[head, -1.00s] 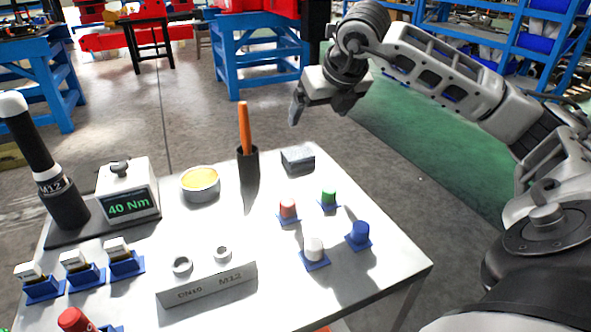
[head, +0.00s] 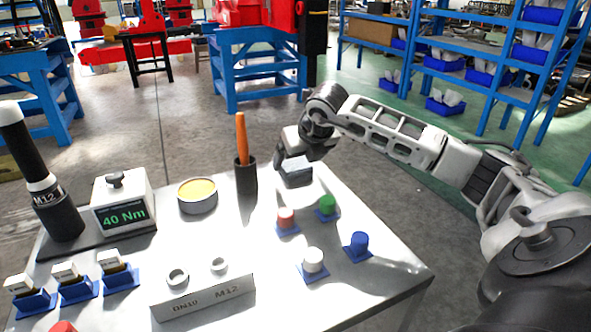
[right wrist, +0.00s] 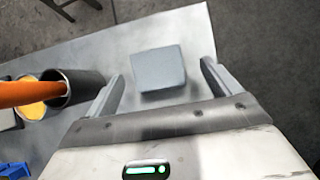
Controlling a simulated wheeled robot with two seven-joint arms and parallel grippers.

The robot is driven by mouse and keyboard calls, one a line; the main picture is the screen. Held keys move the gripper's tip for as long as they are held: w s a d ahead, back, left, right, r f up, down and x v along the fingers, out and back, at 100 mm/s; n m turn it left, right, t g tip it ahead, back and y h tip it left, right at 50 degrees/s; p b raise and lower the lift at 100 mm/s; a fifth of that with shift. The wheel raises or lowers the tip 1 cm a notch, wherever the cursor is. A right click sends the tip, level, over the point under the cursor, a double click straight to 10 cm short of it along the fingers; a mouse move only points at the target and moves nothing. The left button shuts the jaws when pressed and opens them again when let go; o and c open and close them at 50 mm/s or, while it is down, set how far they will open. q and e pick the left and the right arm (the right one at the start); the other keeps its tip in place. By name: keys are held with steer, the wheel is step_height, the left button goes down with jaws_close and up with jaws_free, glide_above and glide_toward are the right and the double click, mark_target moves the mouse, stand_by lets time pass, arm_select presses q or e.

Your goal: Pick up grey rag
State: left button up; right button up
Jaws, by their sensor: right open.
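The grey rag (head: 294,176) is a small folded block lying on the white table near its far right edge. In the right wrist view the rag (right wrist: 158,70) lies between and just beyond the two fingertips, with bare table around it. My right gripper (head: 290,168) is over the rag in the head view and partly covers it. In the right wrist view the right gripper (right wrist: 162,72) is open, with its fingers apart on either side of the rag and no visible contact. My left gripper is not in view.
A black holder (head: 246,185) with an orange-handled tool stands close left of the rag. A yellow-topped tin (head: 197,197) is further left. Red (head: 286,219), green (head: 327,206), white (head: 313,261) and blue (head: 359,243) capped pieces stand in front. The table's edge is close behind the rag.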

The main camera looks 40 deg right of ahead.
mark_target(296, 164)
steer(key=x, duration=0.3)
steer(key=shift+w+a+f, duration=0.15)
steer(key=shift+w+f, duration=0.1)
